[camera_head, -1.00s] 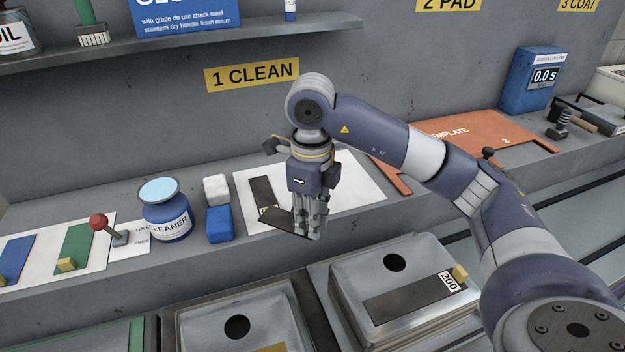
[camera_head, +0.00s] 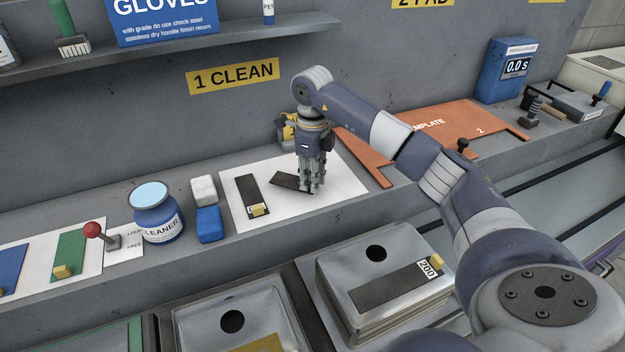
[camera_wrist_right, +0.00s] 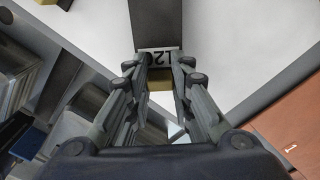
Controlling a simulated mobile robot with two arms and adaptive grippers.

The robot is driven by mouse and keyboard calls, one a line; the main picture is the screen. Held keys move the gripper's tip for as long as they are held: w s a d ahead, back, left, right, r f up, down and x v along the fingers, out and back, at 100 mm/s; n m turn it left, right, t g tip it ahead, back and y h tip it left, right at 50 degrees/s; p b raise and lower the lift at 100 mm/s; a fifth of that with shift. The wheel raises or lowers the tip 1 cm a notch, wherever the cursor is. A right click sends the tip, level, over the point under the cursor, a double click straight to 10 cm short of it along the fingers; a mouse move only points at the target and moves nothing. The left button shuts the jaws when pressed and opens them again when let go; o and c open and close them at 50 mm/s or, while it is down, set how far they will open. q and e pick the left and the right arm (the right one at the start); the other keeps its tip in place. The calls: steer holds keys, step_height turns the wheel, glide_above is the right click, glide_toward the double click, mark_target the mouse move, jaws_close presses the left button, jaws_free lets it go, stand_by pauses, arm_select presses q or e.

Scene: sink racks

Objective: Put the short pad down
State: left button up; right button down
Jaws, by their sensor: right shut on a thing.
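My right gripper (camera_head: 311,187) is shut on the short pad (camera_head: 291,182), a dark strip over the white sheet. In the right wrist view the short pad (camera_wrist_right: 160,28) shows a 120 label and a yellow tab (camera_wrist_right: 159,80) between the fingers of my right gripper (camera_wrist_right: 160,85). It lies flat at or just above the sheet; I cannot tell whether it touches. Another dark pad (camera_head: 247,190) with a yellow tab lies on the white sheet (camera_head: 335,194), to the left of the held pad. My left gripper is not in view.
A blue and white block pair (camera_head: 207,223) and the cleaner jar (camera_head: 157,214) stand left of the sheet. An orange template (camera_head: 440,128) lies to the right. A dark pad marked 200 (camera_head: 395,289) lies on stacked metal plates in front.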

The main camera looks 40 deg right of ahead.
steer(key=shift+f+p, duration=0.3)
steer(key=shift+f, duration=0.8)
steer(key=c, duration=1.4)
jaws_free()
steer(key=shift+r, duration=0.1)
step_height(320, 180, up, 11)
steer(key=shift+f+b, duration=0.1)
steer(key=shift+b, duration=1.15)
steer(key=shift+r, duration=0.65)
steer(key=shift+s, duration=0.1)
